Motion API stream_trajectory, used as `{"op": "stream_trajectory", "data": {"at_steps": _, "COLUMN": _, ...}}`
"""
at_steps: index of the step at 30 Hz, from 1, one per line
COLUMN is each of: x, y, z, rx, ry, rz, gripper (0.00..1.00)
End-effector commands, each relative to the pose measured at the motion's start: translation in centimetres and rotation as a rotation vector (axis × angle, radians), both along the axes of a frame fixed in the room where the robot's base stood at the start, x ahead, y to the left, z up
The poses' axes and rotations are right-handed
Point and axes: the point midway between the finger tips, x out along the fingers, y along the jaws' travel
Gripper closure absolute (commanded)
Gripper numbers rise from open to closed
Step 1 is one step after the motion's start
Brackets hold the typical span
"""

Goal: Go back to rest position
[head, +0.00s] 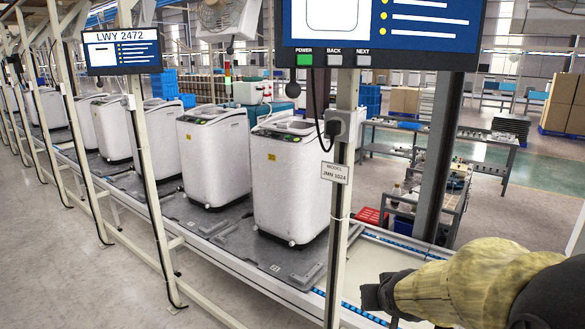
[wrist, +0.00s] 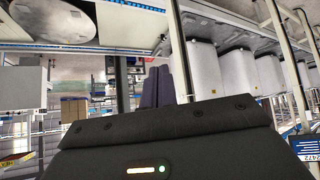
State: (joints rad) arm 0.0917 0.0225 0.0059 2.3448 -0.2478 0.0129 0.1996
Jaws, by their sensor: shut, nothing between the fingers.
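My arm, in a tan padded cover, reaches in from the lower right of the head view. My gripper (head: 372,296) shows there only as a dark end, in front of the conveyor's pale right section. In the wrist view the two dark fingers of my gripper (wrist: 165,86) are together, with nothing held. The nearest white washing machine (head: 290,185) stands upright on the conveyor, left of my gripper and clear of it.
A panel with a screen (head: 380,22) and POWER, BACK and NEXT buttons hangs above on a pale post (head: 340,200). More washing machines (head: 215,155) line the conveyor (head: 235,262). A grey cart (head: 430,200) stands behind it. Floor at the lower left is clear.

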Motion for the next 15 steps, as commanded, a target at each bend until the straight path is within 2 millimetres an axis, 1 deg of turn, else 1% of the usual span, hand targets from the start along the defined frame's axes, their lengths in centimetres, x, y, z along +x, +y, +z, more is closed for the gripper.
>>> {"op": "stream_trajectory", "data": {"at_steps": 1, "x": -2.3, "y": 0.7, "z": -2.3, "rx": 0.004, "ry": 0.091, "rz": 0.005, "gripper": 1.0}}
{"op": "stream_trajectory", "data": {"at_steps": 2, "x": -3.7, "y": 1.1, "z": -3.5, "rx": 0.008, "ry": 0.145, "rz": 0.005, "gripper": 1.0}}
{"op": "stream_trajectory", "data": {"at_steps": 3, "x": -5.5, "y": 1.6, "z": -5.0, "rx": 0.013, "ry": 0.217, "rz": 0.009, "gripper": 1.0}}
{"op": "stream_trajectory", "data": {"at_steps": 6, "x": -10.0, "y": 2.7, "z": -7.9, "rx": 0.028, "ry": 0.377, "rz": 0.023, "gripper": 1.0}}
{"op": "stream_trajectory", "data": {"at_steps": 9, "x": -13.1, "y": 3.5, "z": -9.5, "rx": 0.041, "ry": 0.483, "rz": 0.038, "gripper": 1.0}}
{"op": "stream_trajectory", "data": {"at_steps": 12, "x": -14.4, "y": 3.8, "z": -10.0, "rx": 0.049, "ry": 0.529, "rz": 0.044, "gripper": 1.0}}
{"op": "stream_trajectory", "data": {"at_steps": 15, "x": -14.6, "y": 3.8, "z": -10.1, "rx": 0.05, "ry": 0.534, "rz": 0.044, "gripper": 1.0}}
